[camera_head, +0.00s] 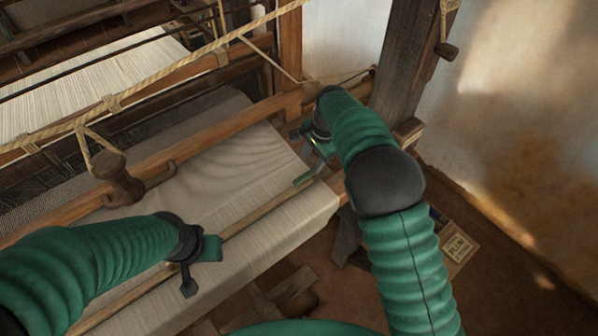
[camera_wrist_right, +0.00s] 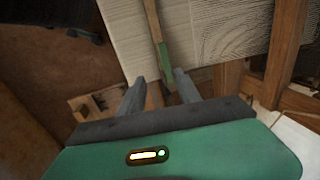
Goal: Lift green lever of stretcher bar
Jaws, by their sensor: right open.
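The stretcher bar (camera_head: 255,214) is a thin wooden rod lying across the pale woven cloth. Its green lever (camera_head: 305,179) is at the bar's right end, near the cloth's edge. My right gripper (camera_head: 316,160) is just above the lever. In the right wrist view the gripper's two fingers (camera_wrist_right: 162,85) are apart, and the green lever (camera_wrist_right: 165,58) lies ahead, roughly in line with the gap between them. Whether a finger touches it, I cannot tell. My left gripper (camera_head: 190,278) is over the bar's left part, and its fingers are not clear.
A wooden beam with a peg handle (camera_head: 122,182) runs behind the cloth. Ropes (camera_head: 165,82) cross above it. A dark post (camera_head: 405,65) stands beyond my right arm. A small box (camera_head: 458,248) sits on the floor at right.

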